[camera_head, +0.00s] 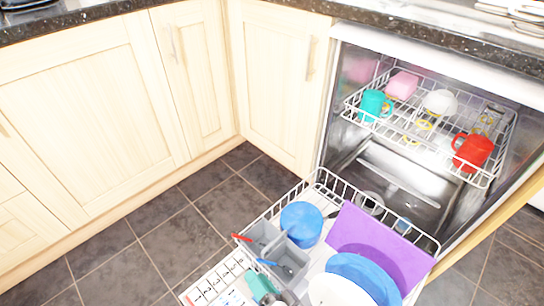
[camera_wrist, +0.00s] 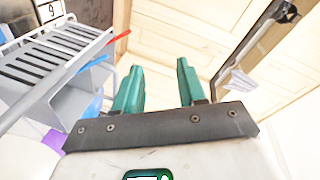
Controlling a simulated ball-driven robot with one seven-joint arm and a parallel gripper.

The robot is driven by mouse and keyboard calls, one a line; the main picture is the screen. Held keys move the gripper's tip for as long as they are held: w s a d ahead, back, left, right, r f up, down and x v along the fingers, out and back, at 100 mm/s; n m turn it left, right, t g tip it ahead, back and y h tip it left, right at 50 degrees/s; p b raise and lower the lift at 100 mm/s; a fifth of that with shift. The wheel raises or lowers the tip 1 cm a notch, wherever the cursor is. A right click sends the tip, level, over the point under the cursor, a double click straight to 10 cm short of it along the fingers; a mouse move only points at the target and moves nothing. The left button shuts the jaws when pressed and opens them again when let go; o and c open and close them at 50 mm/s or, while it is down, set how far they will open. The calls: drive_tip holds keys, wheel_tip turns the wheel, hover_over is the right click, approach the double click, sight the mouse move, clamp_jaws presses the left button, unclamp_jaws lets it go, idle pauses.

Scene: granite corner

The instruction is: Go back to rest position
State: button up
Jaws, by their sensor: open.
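My gripper (camera_wrist: 160,75) shows in the wrist view with its two green fingers apart and nothing between them. In the head view a teal shape (camera_head: 262,287) at the bottom edge looks like its fingers, though it is partly cut off. It is close to the grey cutlery basket (camera_head: 290,262) in the pulled-out lower rack. The basket also shows at the left of the wrist view (camera_wrist: 60,75), with a red handle (camera_wrist: 119,36) and a blue handle sticking out beside the fingers.
The lower rack (camera_head: 318,180) holds a blue pot (camera_head: 301,223), a purple board (camera_head: 375,245) and blue and white plates. The upper rack (camera_head: 486,180) holds a teal mug, a red mug (camera_head: 473,150) and a white bowl. Cabinets (camera_head: 90,110) stand left; the tiled floor (camera_head: 160,235) is clear.

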drive_tip(key=s+d+n+g+h, duration=0.2)
drive_tip(key=s+d+g+h, duration=0.55)
drive_tip(key=d, duration=0.75)
drive_tip(key=s+d+n+g+h, duration=0.2)
drive_tip(key=s+d+n+g, duration=0.15)
drive_tip(key=s+d, duration=0.95)
wheel_tip(320, 180, up, 31)
drive_tip(key=w+d+g+p, duration=0.1)
drive_tip(key=d+p, duration=0.1)
drive_tip(key=p, duration=2.9)
drive_tip(key=shift+m, duration=0.35)
